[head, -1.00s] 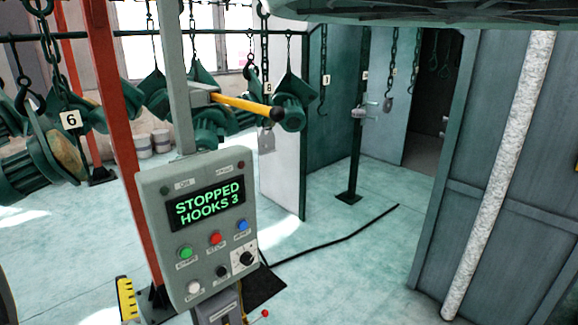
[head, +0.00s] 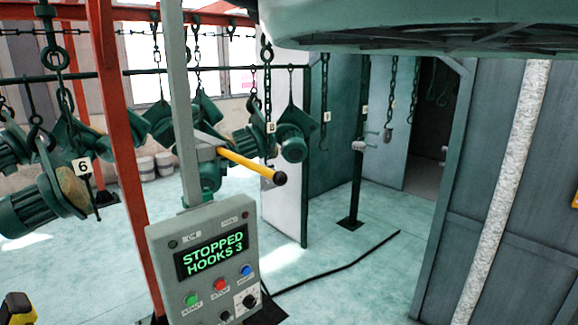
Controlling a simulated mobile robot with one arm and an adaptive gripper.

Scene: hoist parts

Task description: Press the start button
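The grey control panel (head: 158,262) stands on a post at the lower left of centre, its bottom cut off by the picture edge. Its green button (head: 190,300), with a label beneath that seems to read START, is at the lower left of the row. The red button (head: 219,284) and blue button (head: 246,270) sit to its right. The display (head: 212,252) reads "STOPPED HOOKS 3" in green letters. No gripper that I can make out shows in the head view, so nothing is seen touching the buttons.
A yellow lever (head: 248,165) with a black knob sticks out above the panel. Green hoist parts (head: 38,205) hang from hooks at the left. A red post (head: 118,150) stands behind the panel. A black cable (head: 340,265) crosses the open floor. A large green round body (head: 420,25) hangs overhead.

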